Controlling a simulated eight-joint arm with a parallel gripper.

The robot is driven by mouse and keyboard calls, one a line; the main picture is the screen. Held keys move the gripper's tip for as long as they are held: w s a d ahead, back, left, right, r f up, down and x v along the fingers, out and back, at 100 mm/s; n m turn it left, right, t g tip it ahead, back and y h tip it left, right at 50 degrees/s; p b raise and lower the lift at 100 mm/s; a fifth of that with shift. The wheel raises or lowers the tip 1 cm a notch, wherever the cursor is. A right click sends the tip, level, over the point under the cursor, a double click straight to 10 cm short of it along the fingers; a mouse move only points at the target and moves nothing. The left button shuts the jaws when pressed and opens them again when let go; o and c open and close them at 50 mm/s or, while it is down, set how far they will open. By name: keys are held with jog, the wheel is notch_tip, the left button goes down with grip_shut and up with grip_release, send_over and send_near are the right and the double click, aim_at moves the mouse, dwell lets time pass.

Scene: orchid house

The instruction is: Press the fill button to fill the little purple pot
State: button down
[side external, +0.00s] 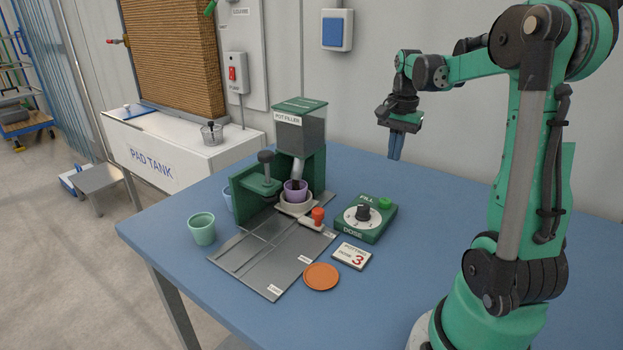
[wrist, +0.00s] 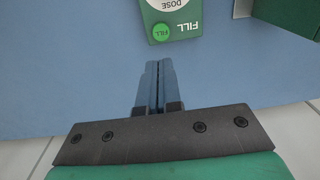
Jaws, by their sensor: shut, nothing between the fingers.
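The green fill button (side external: 384,203) is on the dark green control box (side external: 350,228), beside a black dial on a white face. In the wrist view the fill button (wrist: 161,32) lies just beyond my fingertips. The little purple pot (side external: 296,191) stands upright on a pale round holder under the spout of the pot filler (side external: 300,135). Some dark material shows at the pot's mouth, but its fill level is unclear. My gripper (side external: 395,157) is shut and empty, pointing down above the table, behind and right of the box. It also shows in the wrist view (wrist: 154,66).
A mint-green pot (side external: 202,229) stands at the table's left, with a light blue pot partly hidden behind the filler. A grey tray (side external: 262,262), an orange disc (side external: 321,277) and a card reading 3 (side external: 351,256) lie in front. The blue table (side external: 440,190) is clear below my gripper.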

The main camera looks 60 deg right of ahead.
jog(key=shift+r, duration=1.1)
jog(key=shift+a, duration=0.1)
jog(key=w+a+f+n+t, duration=0.1)
jog(key=a+n+t, duration=0.2)
jog(key=a+n, duration=0.6)
jog(key=w+a+f+n+t, duration=0.1)
jog(key=w+a+n+t, duration=0.1)
jog(key=a+n, duration=0.7)
jog(key=a+t, duration=0.1)
jog(key=a, duration=0.7)
jog(key=shift+w+f+t, duration=0.3)
jog(key=shift+f+t, duration=0.05)
jog(key=shift+t, duration=0.05)
